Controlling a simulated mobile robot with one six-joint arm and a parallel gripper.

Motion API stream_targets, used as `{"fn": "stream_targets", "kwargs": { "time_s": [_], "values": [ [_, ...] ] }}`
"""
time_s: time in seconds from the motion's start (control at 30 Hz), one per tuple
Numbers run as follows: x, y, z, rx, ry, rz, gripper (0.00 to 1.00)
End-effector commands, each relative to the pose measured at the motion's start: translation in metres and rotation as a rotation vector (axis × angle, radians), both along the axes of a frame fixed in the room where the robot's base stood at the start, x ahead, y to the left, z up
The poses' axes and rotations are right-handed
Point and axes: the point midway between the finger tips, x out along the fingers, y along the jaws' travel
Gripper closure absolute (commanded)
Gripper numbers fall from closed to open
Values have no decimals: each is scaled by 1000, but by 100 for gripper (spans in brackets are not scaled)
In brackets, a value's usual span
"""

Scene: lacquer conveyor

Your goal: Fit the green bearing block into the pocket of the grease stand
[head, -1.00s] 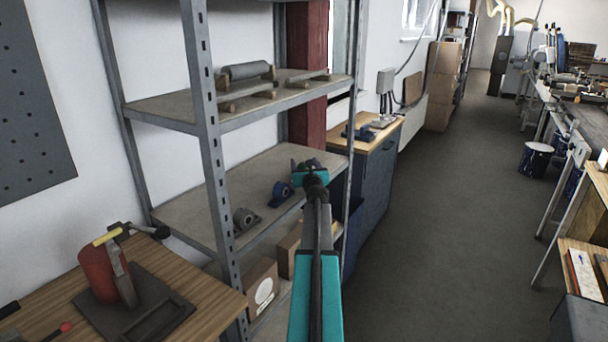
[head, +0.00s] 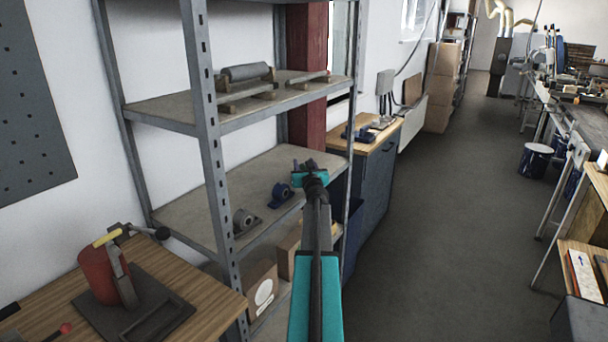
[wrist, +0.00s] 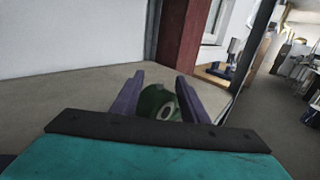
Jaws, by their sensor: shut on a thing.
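The green bearing block (wrist: 156,102) shows between the two fingers of my gripper (wrist: 157,96) in the wrist view, with its round bore facing the camera. My gripper is shut on it. In the head view my gripper (head: 307,164) is over the right end of the middle shelf, and the arm hides most of the block. I cannot tell whether the block touches the shelf. The grease stand (head: 100,318), a dark plate with a rectangular pocket (head: 150,322) and a red can, sits on the wooden bench at lower left. The pocket looks empty.
A blue bearing block (head: 281,193) and a grey one (head: 244,219) stand on the middle shelf (head: 205,205), left of my gripper. A shelf upright (head: 212,150) stands between my gripper and the wooden bench (head: 205,290). Rollers (head: 247,72) lie on the upper shelf.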

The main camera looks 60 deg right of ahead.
Motion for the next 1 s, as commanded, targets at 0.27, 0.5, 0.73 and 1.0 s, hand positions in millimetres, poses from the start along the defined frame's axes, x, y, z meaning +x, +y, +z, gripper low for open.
{"fn": "stream_targets", "kwargs": {
  "time_s": [0.27,0.5,0.73,1.0],
  "values": [
    [-1,0,-1,2,3,-1,95],
    [-1,0,17,2,4,-1,100],
    [-8,6,33,2,2,-2,100],
    [-34,26,37,2,1,-2,100]
  ]
}}
